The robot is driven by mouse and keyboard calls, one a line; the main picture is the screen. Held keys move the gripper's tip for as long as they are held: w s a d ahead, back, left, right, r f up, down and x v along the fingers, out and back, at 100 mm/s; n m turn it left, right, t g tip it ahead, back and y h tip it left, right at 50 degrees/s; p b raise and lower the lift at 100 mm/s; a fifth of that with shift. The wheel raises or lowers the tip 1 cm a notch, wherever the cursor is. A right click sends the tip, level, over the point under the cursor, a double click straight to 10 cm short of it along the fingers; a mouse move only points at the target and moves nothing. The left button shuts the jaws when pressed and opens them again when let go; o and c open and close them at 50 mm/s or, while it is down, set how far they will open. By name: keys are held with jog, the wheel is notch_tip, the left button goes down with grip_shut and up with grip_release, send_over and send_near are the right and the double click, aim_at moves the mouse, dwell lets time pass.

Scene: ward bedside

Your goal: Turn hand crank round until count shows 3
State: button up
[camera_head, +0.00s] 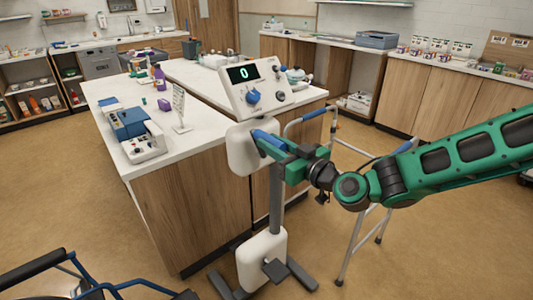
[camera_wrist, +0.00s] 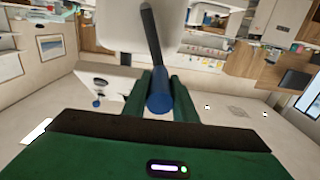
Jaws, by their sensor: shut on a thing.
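The crank machine stands on a grey post with a white console (camera_head: 258,88) on top, whose display (camera_head: 243,74) reads 0. Below the console is a rounded white housing (camera_head: 243,148), which also shows in the wrist view (camera_wrist: 115,22). The hand crank's blue grip (camera_head: 267,138) sticks out in front of the housing. In the wrist view the blue grip (camera_wrist: 159,103) sits at the end of a dark crank arm (camera_wrist: 150,32). My green gripper (camera_head: 275,146) is shut on the blue grip, its fingers on either side of it; the crank arm is mostly hidden in the head view.
A walking frame (camera_head: 352,232) stands just right of the machine, behind my arm. A white-topped counter (camera_head: 200,140) with small devices is behind and left. A blue wheeled frame (camera_head: 75,280) is at the lower left. Floor is open at left.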

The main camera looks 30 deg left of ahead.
jog(key=shift+w+d, duration=0.15)
jog(key=shift+w, duration=0.15)
jog(key=shift+w+d+r, duration=0.1)
jog(key=shift+w+d, duration=0.2)
jog(key=shift+w, duration=0.45)
jog(key=shift+w+d+r, duration=0.15)
jog(key=shift+w+d, duration=0.15)
jog(key=shift+w, duration=0.45)
jog(key=shift+w+d+r, duration=0.1)
jog(key=shift+w+d, duration=0.2)
jog(key=shift+w, duration=0.45)
jog(key=shift+w+d+f, duration=0.25)
jog(key=shift+w+d, duration=0.05)
jog(key=shift+w, duration=0.4)
jog(key=shift+w+d+f, duration=0.25)
jog(key=shift+w+d, duration=0.05)
jog(key=shift+w, duration=0.45)
jog(key=shift+w+d+f, duration=0.25)
jog(key=shift+w+d, duration=0.05)
jog(key=shift+w, duration=0.4)
jog(key=shift+w+f, duration=0.1)
jog(key=shift+w, duration=0.05)
jog(key=shift+w+d+f, duration=0.35)
jog(key=shift+w+f, duration=0.4)
jog(key=shift+f, duration=0.1)
jog(key=shift+w+d+f, duration=0.3)
jog(key=shift+w+f, duration=0.4)
jog(key=shift+f, duration=0.15)
